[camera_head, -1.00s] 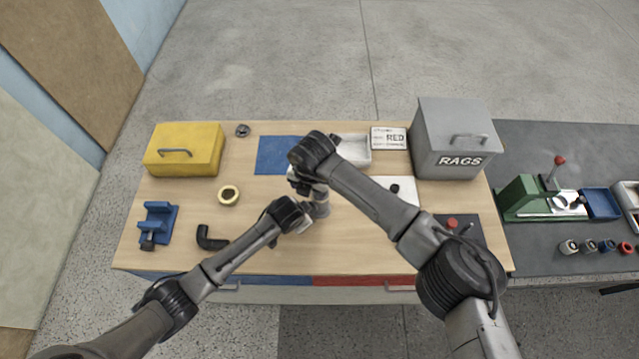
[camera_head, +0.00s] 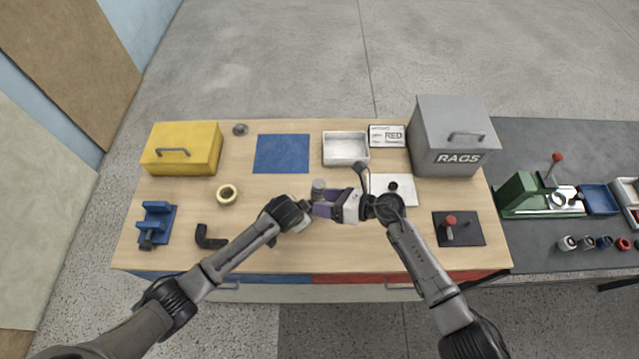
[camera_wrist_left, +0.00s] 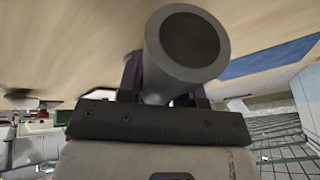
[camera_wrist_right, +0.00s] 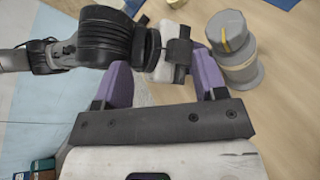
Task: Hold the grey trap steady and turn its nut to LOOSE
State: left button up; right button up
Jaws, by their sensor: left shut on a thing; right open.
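The grey trap (camera_head: 318,186) stands upright at the middle of the wooden bench. In the right wrist view its nut and body (camera_wrist_right: 238,55) show, with a yellow mark on the upper part. My left gripper (camera_head: 306,209) is shut on the trap from the left; in the left wrist view the grey tube (camera_wrist_left: 188,45) fills the space at its jaws. My right gripper (camera_head: 328,202) is open, just right of the trap, its purple fingers pointing left. In the right wrist view its fingers stand beside the trap, not around it. Any LOOSE mark is not readable.
A white tray (camera_head: 345,161), blue mat (camera_head: 282,168), grey RAGS box (camera_head: 455,135) and yellow box (camera_head: 182,148) stand behind. A black elbow (camera_head: 207,241), brass ring (camera_head: 227,194) and blue vice (camera_head: 157,222) lie left. A dark plate with a red knob (camera_head: 470,230) lies right.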

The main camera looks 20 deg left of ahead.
aim_at(320, 184)
jog(key=shift+w+d+f+n+t+y, duration=0.6)
jog(key=shift+w+d+f+t+y, duration=0.95)
jog(key=shift+d+t, duration=1.9)
jog(key=shift+h, duration=0.35)
jog(key=x, duration=0.7)
jog(key=f+x, duration=0.1)
jog(key=x, duration=0.3)
jog(key=shift+s+a, duration=0.25)
jog(key=shift+a, duration=0.1)
